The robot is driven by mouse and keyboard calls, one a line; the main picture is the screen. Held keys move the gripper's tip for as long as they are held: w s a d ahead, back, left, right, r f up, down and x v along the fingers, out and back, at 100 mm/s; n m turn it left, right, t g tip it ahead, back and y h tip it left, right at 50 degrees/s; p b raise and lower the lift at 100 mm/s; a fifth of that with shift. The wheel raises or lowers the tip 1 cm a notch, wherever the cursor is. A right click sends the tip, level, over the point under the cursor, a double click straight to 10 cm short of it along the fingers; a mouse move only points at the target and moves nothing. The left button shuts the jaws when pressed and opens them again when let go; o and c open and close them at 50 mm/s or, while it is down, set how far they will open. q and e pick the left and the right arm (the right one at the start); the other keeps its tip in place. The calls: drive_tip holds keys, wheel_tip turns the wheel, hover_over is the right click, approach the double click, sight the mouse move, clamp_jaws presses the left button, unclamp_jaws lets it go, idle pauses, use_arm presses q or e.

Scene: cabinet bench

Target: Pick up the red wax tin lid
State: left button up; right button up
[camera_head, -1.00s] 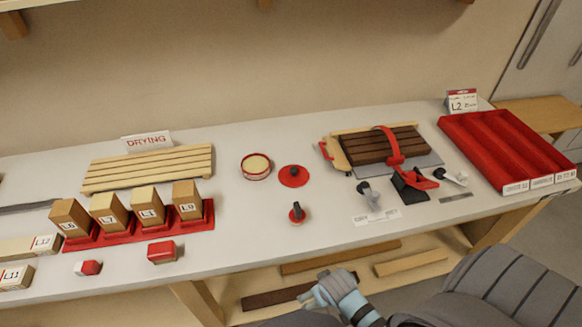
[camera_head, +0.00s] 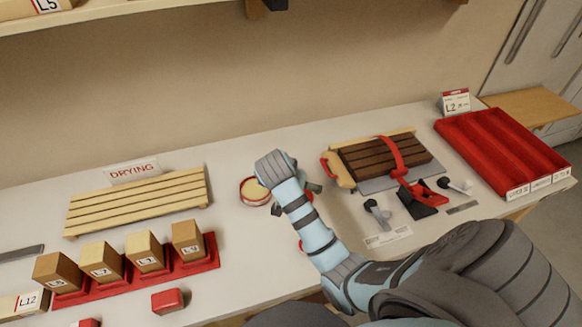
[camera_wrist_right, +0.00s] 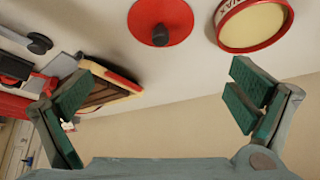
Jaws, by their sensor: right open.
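The red wax tin lid is a flat red disc with a dark round knob; it lies on the bench in the right wrist view (camera_wrist_right: 176,18), at the top centre. In the head view it is mostly hidden behind my right arm. The open wax tin (camera_head: 252,191), red-rimmed with pale wax, sits left of the lid's place in the head view and shows at upper right in the right wrist view (camera_wrist_right: 253,24). My right gripper (camera_wrist_right: 160,90) is open and empty, its fingers spread apart, close by the lid but not around it. My left gripper is out of view.
A drying rack (camera_head: 140,198) and a red holder with labelled wooden blocks (camera_head: 145,252) stand left. Right are a clamped dark slatted board (camera_head: 380,158), small tools (camera_head: 378,212) and a red tray (camera_head: 500,148). A shelf (camera_head: 130,12) overhangs the back.

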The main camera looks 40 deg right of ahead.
drive_tip(key=f, duration=0.1)
drive_tip(key=d+f, duration=0.1)
drive_tip(key=f, duration=0.1)
drive_tip(key=d+f, duration=0.1)
drive_tip(key=shift+w+f+b, duration=0.15)
drive_tip(key=shift+f+b, duration=0.05)
drive_tip(key=shift+b, duration=0.1)
drive_tip(key=x, duration=0.4)
drive_tip(key=w+x, duration=0.1)
drive_tip(key=x, duration=0.1)
drive_tip(key=shift+w+a+f+b, duration=0.1)
drive_tip(key=shift+a+b, duration=0.2)
drive_tip(key=shift+b, duration=0.1)
drive_tip(key=shift+s+d, duration=0.1)
drive_tip(key=shift+s, duration=0.15)
drive_tip(key=shift+c, duration=0.7)
drive_tip(key=c, duration=1.6)
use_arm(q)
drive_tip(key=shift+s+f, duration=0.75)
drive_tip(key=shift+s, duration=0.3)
use_arm(e)
drive_tip(key=shift+s, duration=0.2)
drive_tip(key=shift+c, duration=0.5)
